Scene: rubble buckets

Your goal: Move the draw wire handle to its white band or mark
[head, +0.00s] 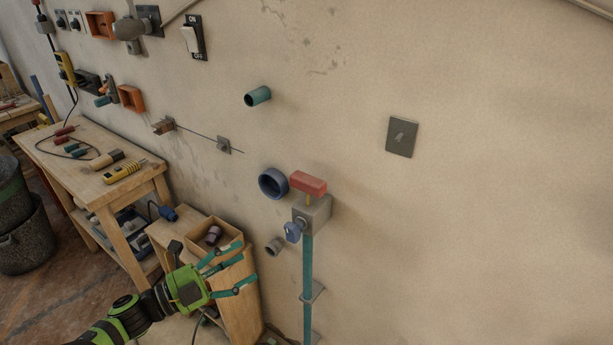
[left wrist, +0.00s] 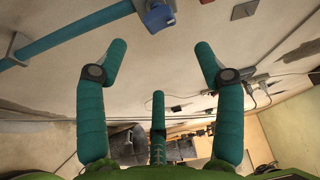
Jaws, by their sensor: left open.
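What looks like the draw wire handle is a small reddish-brown block (head: 163,125) on the wall in the head view. A thin dark wire (head: 195,136) runs from it to the right, through a small grey plate (head: 223,145). I cannot make out a white band or mark at this size. My left gripper (head: 246,262) is open and empty, low in front of a wooden box, well below and right of the handle and apart from it. Its spread teal fingers show in the left wrist view (left wrist: 160,62). I cannot surely pick out the handle there. My right gripper is not in view.
A grey box with a red handle (head: 308,183) and a blue plug (head: 294,231) sits on the wall above a teal pipe (head: 308,265). A blue ring (head: 272,183) and teal tube (head: 258,96) jut out. A workbench (head: 60,165) stands left. The right wall is mostly bare.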

